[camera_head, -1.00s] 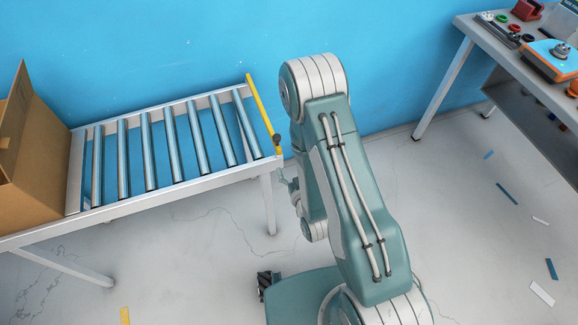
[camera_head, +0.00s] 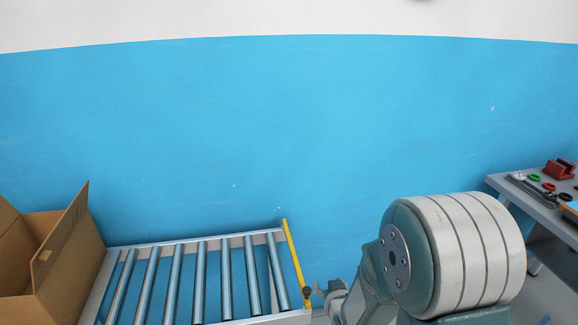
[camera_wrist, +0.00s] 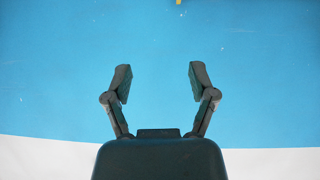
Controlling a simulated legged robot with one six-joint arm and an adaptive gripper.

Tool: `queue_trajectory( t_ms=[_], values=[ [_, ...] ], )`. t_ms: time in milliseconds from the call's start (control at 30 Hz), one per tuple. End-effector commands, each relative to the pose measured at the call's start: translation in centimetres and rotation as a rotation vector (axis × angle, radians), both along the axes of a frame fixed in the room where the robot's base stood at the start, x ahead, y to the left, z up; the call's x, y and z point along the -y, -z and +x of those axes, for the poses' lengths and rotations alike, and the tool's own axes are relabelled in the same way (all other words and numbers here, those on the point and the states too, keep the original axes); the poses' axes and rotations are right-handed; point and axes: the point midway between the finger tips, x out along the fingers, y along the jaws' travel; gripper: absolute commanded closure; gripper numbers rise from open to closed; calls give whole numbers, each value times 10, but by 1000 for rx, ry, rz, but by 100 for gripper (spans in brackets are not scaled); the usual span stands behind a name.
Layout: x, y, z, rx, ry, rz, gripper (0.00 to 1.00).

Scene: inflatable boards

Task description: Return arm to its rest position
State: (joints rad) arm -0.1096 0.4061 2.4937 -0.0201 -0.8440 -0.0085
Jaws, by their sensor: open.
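My gripper (camera_wrist: 157,85) shows in the wrist view with its two dark fingers spread apart and nothing between them. In the head view my arm stands at the lower right, beside the right end of the roller conveyor. Its large round joint with white bands is close to the camera. The gripper's fingers cannot be made out in the head view.
A roller conveyor (camera_head: 200,244) with a yellow end bar (camera_head: 293,258) runs along the lower left. An open cardboard box (camera_head: 72,262) stands at its left end. A workbench (camera_head: 522,197) with small parts, including a red one (camera_head: 559,169), is at the right.

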Motion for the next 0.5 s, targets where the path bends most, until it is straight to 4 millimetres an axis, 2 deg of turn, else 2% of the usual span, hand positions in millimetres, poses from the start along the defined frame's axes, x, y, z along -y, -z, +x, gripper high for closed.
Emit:
queue_trajectory(
  t_ms=[33, 267, 500],
  values=[
    [3, -16, 0, -14, 8, -2, 27],
    [17, -69, -20, -139, 38, -16, 27],
    [32, -121, -63, -269, 70, -25, 27]
  ],
)
